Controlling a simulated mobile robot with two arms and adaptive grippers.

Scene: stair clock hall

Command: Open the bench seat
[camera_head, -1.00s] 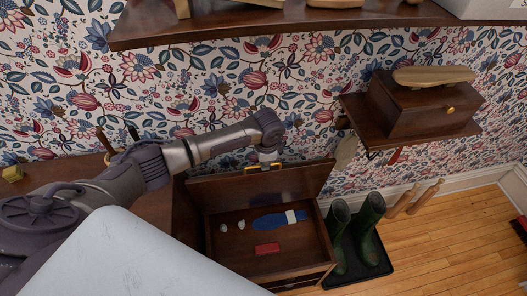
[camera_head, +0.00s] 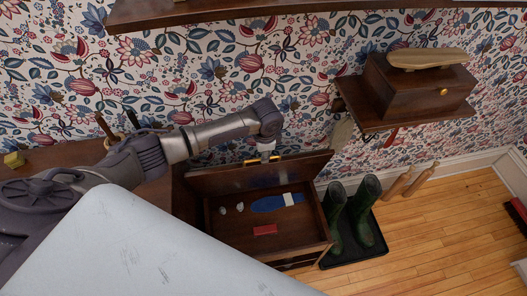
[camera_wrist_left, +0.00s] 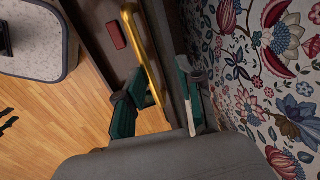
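The bench seat (camera_head: 318,166) stands raised against the wall at a steep tilt, with the box below it open. A brass handle (camera_head: 250,162) sits at its upper edge and also shows in the left wrist view (camera_wrist_left: 146,45). My left gripper (camera_head: 265,152) is at the handle. In the left wrist view its green fingers (camera_wrist_left: 160,100) are spread apart, with the handle and the seat's edge between them. I cannot tell whether they touch it. My right gripper is not in view.
Inside the box (camera_head: 290,236) lie a blue brush-like item (camera_head: 268,204), a red block (camera_head: 265,230) and two small pale objects. Green boots (camera_head: 367,210) stand on a black tray to the right. A wall shelf (camera_head: 420,118) holds a wooden box.

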